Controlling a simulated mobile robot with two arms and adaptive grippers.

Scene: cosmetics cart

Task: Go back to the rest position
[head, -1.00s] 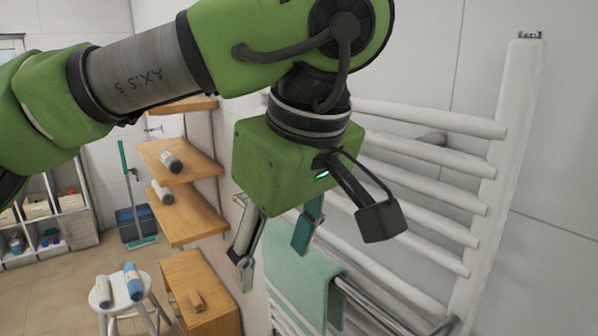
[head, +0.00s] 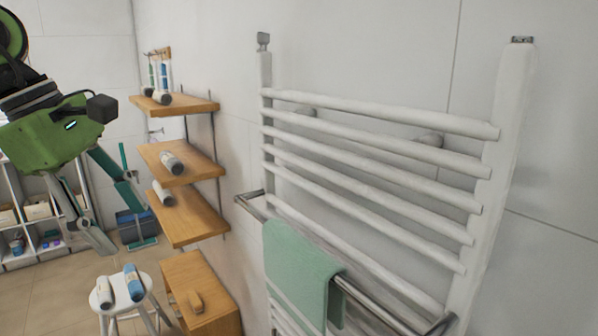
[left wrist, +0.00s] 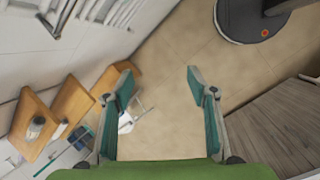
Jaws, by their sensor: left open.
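My left gripper (head: 122,222) is at the left of the head view, in front of the shelves' left side and the far corner of the room. Its two fingers are spread apart and nothing is between them. In the left wrist view the open fingers (left wrist: 160,82) frame bare tiled floor. A green towel (head: 296,272) hangs over the metal bar of the white towel radiator (head: 375,165); the gripper is well away from it. My right gripper does not show in either view.
A white cubby unit (head: 32,240) stands at the far left. The left wrist view shows open floor (left wrist: 165,40).

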